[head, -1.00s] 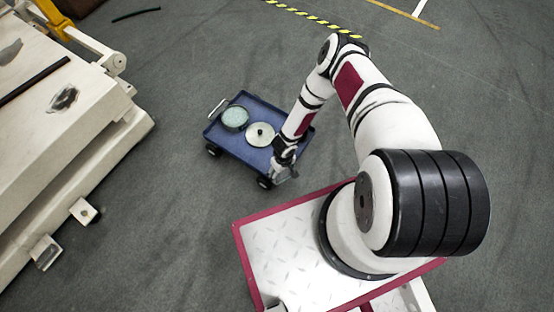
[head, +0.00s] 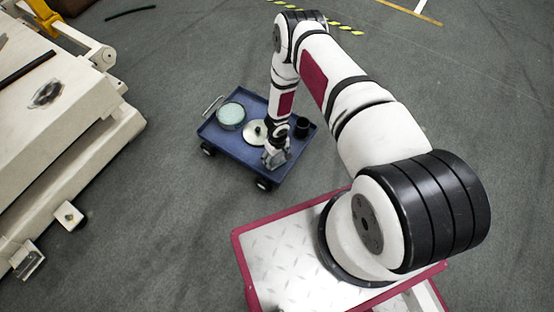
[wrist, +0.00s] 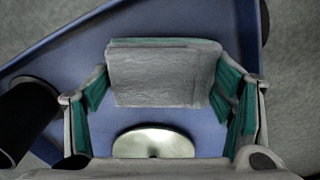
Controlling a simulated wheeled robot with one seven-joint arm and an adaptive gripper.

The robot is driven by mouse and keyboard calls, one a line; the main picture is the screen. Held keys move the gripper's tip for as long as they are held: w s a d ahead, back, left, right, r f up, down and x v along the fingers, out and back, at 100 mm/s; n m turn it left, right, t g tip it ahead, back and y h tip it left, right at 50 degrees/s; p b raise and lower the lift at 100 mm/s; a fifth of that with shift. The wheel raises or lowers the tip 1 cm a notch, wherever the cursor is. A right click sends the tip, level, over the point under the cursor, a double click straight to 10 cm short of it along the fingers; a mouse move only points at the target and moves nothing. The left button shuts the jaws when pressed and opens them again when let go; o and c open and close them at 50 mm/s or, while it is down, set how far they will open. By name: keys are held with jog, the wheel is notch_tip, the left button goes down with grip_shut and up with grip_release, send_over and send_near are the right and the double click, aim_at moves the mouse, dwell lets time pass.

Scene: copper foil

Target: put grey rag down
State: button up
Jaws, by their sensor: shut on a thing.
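The grey rag (wrist: 163,75) shows in the wrist view as a folded grey piece with teal edges. My gripper (head: 274,158) is shut on it, over the near right part of the blue cart (head: 232,145). The cart's blue top also shows in the wrist view (wrist: 60,55), behind and below the rag. I cannot tell whether the rag touches the cart top. In the head view the gripper largely hides the rag.
On the cart stand a round container with a pale green top (head: 231,114), a pale disc with a dark knob (head: 253,133) and a black cup (head: 302,127). The disc (wrist: 153,143) and cup (wrist: 28,112) are near my gripper. A white machine (head: 60,130) stands left.

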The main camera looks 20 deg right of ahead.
jog(key=shift+f, duration=0.55)
jog(key=o, duration=1)
